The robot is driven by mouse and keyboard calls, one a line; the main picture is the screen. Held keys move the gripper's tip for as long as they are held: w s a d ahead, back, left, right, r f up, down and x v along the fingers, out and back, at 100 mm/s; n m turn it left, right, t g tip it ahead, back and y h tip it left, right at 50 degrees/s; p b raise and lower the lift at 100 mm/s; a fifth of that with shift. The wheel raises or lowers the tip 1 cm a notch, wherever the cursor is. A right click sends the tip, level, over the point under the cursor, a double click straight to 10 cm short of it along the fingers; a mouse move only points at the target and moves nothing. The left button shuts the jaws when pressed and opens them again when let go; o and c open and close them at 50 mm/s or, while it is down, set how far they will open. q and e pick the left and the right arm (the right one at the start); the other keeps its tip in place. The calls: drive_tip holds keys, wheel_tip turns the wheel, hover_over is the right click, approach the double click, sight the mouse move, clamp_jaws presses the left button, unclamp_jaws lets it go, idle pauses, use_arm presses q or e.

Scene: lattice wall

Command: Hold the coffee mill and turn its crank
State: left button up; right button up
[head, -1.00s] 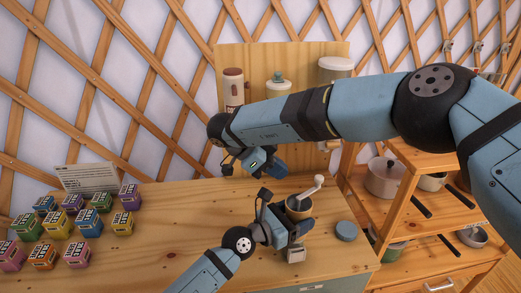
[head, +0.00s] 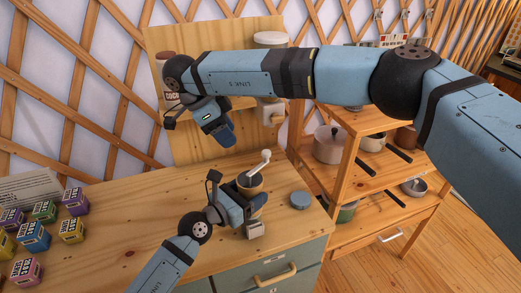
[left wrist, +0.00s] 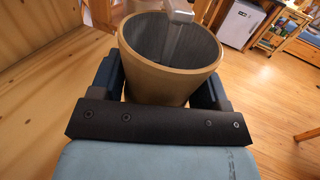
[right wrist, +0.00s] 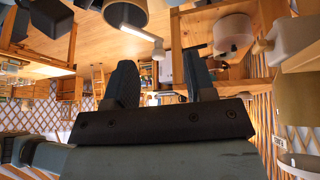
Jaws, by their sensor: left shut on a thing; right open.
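The coffee mill (head: 249,186) stands upright near the front right of the wooden counter. Its pale crank (head: 262,160) rises from the open top, with a knob at the upper right end. My left gripper (head: 254,205) is shut around the mill's body. The left wrist view shows a finger on either side of the brown body (left wrist: 165,72) and part of the crank (left wrist: 177,25) at the top. My right gripper (head: 222,138) is open and empty, above and left of the crank and apart from it. The crank arm (right wrist: 132,27) also shows in the right wrist view, beyond the fingertips.
A round blue-grey lid (head: 300,200) lies right of the mill. Several coloured boxes (head: 34,236) stand at the counter's left. A wooden back panel with canisters (head: 270,40) is behind my right arm. A shelf with pots (head: 330,145) stands at right. The counter's middle left is clear.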

sight(267, 152)
drive_tip(key=d+r+m+y, duration=0.1)
drive_tip(key=d+r+y, duration=0.5)
drive_tip(key=d, duration=0.3)
drive_tip(key=f, duration=1.2)
drive_tip(key=shift+s+d, duration=0.25)
clamp_jaws()
